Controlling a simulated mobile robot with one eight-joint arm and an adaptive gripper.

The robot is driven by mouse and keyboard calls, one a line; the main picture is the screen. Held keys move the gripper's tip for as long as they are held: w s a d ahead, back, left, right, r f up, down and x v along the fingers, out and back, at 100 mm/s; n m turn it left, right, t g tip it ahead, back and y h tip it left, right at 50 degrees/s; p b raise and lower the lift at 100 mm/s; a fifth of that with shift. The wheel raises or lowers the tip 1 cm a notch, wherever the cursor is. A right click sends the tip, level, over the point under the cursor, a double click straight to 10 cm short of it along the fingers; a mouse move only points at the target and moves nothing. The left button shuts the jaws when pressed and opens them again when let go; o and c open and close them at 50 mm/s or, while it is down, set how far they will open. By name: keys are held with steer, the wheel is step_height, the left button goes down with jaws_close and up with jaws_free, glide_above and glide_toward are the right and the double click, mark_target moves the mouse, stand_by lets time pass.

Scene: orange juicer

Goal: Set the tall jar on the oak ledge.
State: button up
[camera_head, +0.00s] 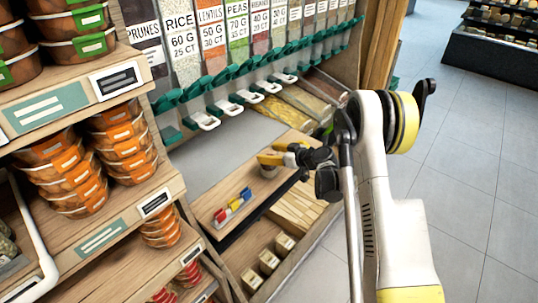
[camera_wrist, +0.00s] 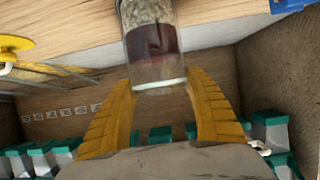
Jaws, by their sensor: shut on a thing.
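My gripper (camera_head: 272,158), with yellow fingers, is over the far part of the light wooden ledge (camera_head: 208,206) in the head view. In the wrist view my gripper (camera_wrist: 160,88) is shut on a clear glass jar (camera_wrist: 152,42) with a dark red-brown band and pale, grainy contents. The fingers close on the jar's end nearest the camera; its other end runs out of the picture. In the head view only a small grey bit of the jar (camera_head: 268,172) shows below the fingers. I cannot tell whether the jar touches the ledge.
Small red, white and blue items (camera_head: 233,206) stand on the ledge's near part. Labelled dispensers (camera_head: 215,45) with teal handles and white spouts line the wall behind. Shelves of orange-lidded tubs (camera_head: 70,180) stand at left. Boxes (camera_head: 268,262) sit below the ledge.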

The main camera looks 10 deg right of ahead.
steer(key=shift+f, duration=0.1)
steer(key=o, duration=1.4)
